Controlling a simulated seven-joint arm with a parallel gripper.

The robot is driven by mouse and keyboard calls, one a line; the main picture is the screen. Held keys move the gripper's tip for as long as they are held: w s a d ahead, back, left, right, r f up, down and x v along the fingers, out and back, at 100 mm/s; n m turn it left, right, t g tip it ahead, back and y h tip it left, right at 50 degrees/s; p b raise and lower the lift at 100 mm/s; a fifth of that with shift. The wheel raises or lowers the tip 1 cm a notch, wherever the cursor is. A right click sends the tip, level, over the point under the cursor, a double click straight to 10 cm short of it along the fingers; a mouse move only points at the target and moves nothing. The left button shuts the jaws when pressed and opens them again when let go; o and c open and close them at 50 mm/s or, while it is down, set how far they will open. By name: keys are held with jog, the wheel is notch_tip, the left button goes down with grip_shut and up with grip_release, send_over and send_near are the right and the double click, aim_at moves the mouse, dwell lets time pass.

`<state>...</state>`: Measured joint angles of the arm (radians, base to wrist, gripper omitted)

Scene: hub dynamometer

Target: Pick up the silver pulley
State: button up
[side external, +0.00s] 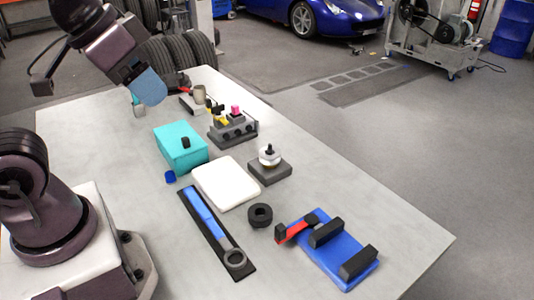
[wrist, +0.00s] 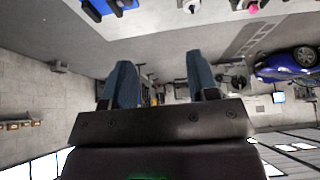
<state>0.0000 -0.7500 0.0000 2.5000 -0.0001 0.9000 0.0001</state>
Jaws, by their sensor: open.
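A silver-white round pulley (side external: 269,157) with a black knob on top sits on a dark square block (side external: 270,172) near the middle of the table. A pale round part with a dark block, probably the same pulley, shows cut off at the top edge of the wrist view (wrist: 190,5). My gripper (side external: 148,90) is high over the far left part of the table, well away from the pulley. In the wrist view its two blue fingers (wrist: 162,80) are spread apart with nothing held between them.
On the table (side external: 360,200) are a teal box (side external: 180,147), a white pad (side external: 225,183), a grey fixture with a pink knob (side external: 235,127), a black ring (side external: 260,215), a blue-handled wrench on a black tray (side external: 207,220) and a blue fixture with a red lever (side external: 335,250). The right edge is bare.

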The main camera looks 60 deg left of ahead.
dwell(0.3)
jog(key=shift+o, duration=1.9)
jog(key=shift+w+a+f, duration=0.1)
jog(key=shift+f, duration=0.15)
jog(key=g, duration=0.6)
send_over(270, 155)
jog(key=s, duration=0.2)
notch_tip(270, 155, down, 22)
jog(key=shift+w+a+f, duration=0.1)
jog(key=shift+w+a+r, duration=0.1)
jog(key=shift+w+r, duration=0.25)
jog(key=shift+w, duration=0.25)
jog(key=shift+w+a+r, duration=0.1)
jog(key=shift+w+r, duration=0.2)
jog(key=shift+w, duration=0.25)
jog(key=shift+s+f, duration=0.1)
jog(key=shift+f, duration=4.4)
